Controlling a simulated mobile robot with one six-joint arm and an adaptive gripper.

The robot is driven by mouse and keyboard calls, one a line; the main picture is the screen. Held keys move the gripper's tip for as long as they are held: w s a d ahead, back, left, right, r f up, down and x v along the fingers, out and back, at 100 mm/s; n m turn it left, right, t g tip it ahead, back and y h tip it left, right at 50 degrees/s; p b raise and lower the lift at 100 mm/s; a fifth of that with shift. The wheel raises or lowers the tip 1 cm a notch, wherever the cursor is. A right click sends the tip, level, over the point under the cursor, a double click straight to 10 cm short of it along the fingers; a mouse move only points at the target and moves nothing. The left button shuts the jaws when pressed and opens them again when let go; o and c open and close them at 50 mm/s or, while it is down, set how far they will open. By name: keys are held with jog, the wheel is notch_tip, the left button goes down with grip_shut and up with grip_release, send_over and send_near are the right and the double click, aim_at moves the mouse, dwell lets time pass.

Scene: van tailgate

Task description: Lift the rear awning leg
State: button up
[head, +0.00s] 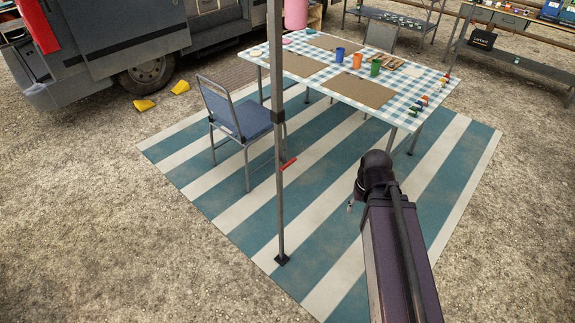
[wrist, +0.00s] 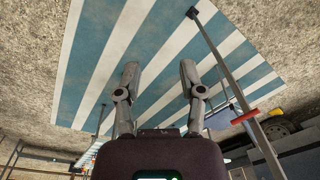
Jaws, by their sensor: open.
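The awning leg (head: 279,200) is a grey upright pole in the head view, left of my arm. Its dark square foot (head: 282,259) stands on the striped mat. A black collar (head: 278,116) and a red lever (head: 289,163) sit on the leg. In the wrist view, which looks upside down, the leg (wrist: 225,67) slants along the right with its red lever (wrist: 244,117). My gripper (wrist: 159,72) is open and empty, with the leg to the right of both fingers and apart from them. In the head view my arm mostly hides the gripper.
A blue folding chair (head: 224,110) stands behind the leg. A table with a checked cloth (head: 420,82) holds cups and mats. The blue-and-white mat (head: 330,285) has bare room around the leg. A van (head: 150,35) and yellow wedges (head: 144,105) are at back left.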

jog(key=w+a+f+t+y+b, duration=0.3)
jog(key=w+a+f+y+b, duration=0.35)
jog(key=a+b, duration=0.4)
jog(key=m+t+y+b, duration=0.5)
jog(key=t+y+b, duration=0.25)
jog(key=b, duration=0.85)
send_near(286, 162)
jog(key=v, duration=0.4)
jog(key=shift+a+f, duration=0.25)
jog(key=shift+a, duration=0.05)
jog(key=shift+a, duration=0.1)
jog(key=x, duration=1.3)
jog(key=shift+w+a, duration=0.1)
jog(key=shift+w, duration=0.3)
jog(key=shift+c, duration=0.2)
grip_shut()
